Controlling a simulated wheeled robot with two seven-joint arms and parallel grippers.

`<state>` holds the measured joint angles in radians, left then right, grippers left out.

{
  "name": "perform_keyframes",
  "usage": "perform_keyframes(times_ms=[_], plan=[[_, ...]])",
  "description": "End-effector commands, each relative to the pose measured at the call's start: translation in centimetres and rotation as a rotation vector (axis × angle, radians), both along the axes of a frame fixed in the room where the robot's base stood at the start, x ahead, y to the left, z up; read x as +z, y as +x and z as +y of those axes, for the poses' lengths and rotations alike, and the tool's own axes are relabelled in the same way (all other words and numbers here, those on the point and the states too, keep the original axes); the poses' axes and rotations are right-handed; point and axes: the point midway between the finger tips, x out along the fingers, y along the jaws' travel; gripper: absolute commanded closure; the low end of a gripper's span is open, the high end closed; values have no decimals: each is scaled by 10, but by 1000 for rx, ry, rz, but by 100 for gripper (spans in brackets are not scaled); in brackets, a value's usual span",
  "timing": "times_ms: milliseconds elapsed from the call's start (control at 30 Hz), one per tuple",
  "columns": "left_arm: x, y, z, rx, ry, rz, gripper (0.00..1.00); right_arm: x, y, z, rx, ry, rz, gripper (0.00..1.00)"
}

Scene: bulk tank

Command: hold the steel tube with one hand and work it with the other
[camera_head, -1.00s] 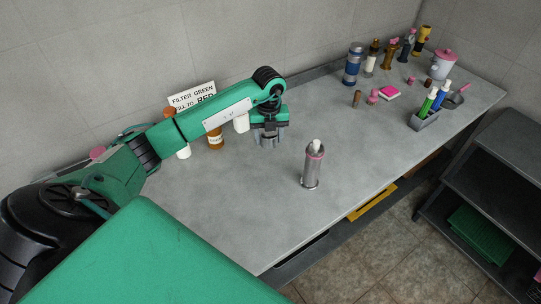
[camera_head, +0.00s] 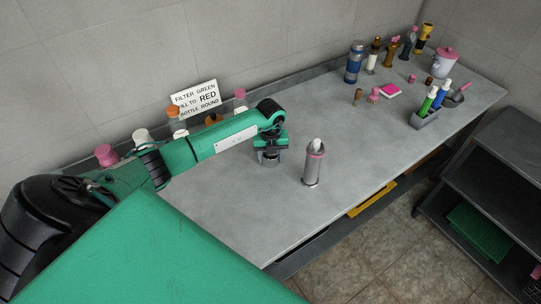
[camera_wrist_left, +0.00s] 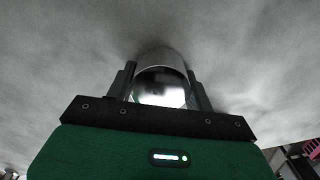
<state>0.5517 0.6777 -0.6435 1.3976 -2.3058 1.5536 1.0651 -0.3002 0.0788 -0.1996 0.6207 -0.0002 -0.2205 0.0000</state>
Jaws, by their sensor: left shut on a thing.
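My left gripper (camera_head: 269,156) points down low over the middle of the bench, left of a standing steel tube (camera_head: 312,168). This tube is upright and apart from the gripper, with a pink collar and a pale top. In the left wrist view my left gripper (camera_wrist_left: 160,88) is shut on a shiny steel cylinder (camera_wrist_left: 161,70), with a finger on each side. The head view shows only a little of this cylinder under the gripper. I cannot tell whether it touches the bench. My right gripper is in neither view.
A sign (camera_head: 196,98) and several capped bottles stand along the wall behind my left arm. A pen holder (camera_head: 424,120), a pink block (camera_head: 390,91), a blue flask (camera_head: 354,63) and a pink-lidded pot (camera_head: 444,63) stand at the right. The bench front is clear.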

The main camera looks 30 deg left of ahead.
Motion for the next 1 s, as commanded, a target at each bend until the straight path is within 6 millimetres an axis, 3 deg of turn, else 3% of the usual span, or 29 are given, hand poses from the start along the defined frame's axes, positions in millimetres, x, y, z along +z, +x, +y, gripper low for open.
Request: perform_keyframes(times_ms=[67,100,200,633,1000], plan=[[-3,0,0,0,0,0,74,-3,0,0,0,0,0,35],[-4,0,0,0,0,0,45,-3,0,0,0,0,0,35],[-3,0,0,0,0,0,26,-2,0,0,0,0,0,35],[7,1,0,0,0,-4,25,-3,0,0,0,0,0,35],[82,1,1,0,2,-5,25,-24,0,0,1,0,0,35]])
